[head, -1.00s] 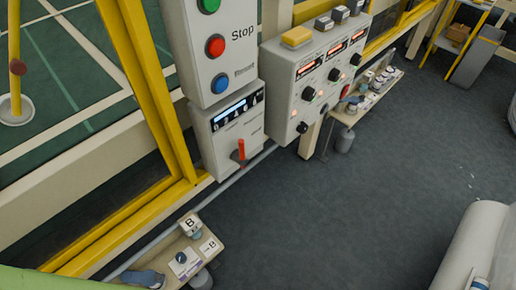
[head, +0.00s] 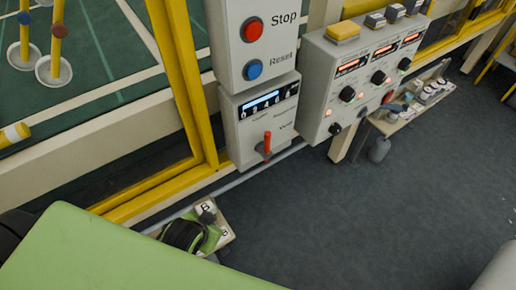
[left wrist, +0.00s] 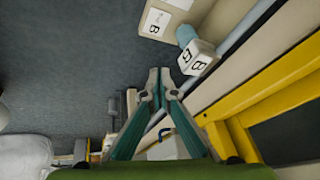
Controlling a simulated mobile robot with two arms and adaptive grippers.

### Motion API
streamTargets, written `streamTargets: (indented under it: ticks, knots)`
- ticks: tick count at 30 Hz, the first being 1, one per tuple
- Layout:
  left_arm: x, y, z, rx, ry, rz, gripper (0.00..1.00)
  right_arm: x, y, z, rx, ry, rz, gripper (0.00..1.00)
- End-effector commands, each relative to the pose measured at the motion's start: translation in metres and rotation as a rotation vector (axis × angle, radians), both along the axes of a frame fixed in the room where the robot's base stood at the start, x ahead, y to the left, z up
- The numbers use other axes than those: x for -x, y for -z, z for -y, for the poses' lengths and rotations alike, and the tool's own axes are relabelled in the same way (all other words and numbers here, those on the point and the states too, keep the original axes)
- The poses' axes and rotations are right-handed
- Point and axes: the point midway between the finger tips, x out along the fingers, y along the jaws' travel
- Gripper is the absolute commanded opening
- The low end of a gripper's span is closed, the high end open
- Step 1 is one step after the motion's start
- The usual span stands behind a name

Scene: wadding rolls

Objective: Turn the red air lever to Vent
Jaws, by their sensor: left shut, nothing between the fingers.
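The red air lever (head: 267,143) stands upright on the lower front of a pale control box (head: 245,150) in the head view. Small labels are printed above and beside it, one reading like Vent. The lever is not visible in the left wrist view. My right gripper is not in view.
A red Stop button (head: 253,29) and a blue Reset button (head: 253,69) sit above the lever. A panel with dark knobs (head: 365,70) is to its right. Yellow frame posts (head: 178,70) stand at left. The grey floor (head: 350,220) is clear in front.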

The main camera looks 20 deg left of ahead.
Motion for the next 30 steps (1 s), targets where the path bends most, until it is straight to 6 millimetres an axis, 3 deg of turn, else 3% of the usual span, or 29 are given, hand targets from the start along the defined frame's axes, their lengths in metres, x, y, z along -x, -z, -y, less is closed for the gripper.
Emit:
streamTargets:
  ticks: [3,6,10,14,21,30]
  knots:
    - [-0.039,-0.06,-0.042,-0.148,0.03,0.229,0.0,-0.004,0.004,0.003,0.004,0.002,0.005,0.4]
    - [-0.063,-0.092,-0.065,-0.266,0.078,0.38,0.0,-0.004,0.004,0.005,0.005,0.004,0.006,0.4]
    - [-0.088,-0.128,-0.084,-0.414,0.165,0.551,0.0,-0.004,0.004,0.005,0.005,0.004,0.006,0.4]
    - [-0.104,-0.158,-0.09,-0.559,0.284,0.697,0.0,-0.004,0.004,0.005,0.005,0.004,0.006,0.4]
    - [-0.113,-0.193,-0.069,-0.785,0.574,0.923,0.0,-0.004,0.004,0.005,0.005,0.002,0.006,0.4]
    - [-0.089,-0.191,-0.014,-0.936,0.985,1.124,0.0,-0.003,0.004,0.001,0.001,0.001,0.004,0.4]
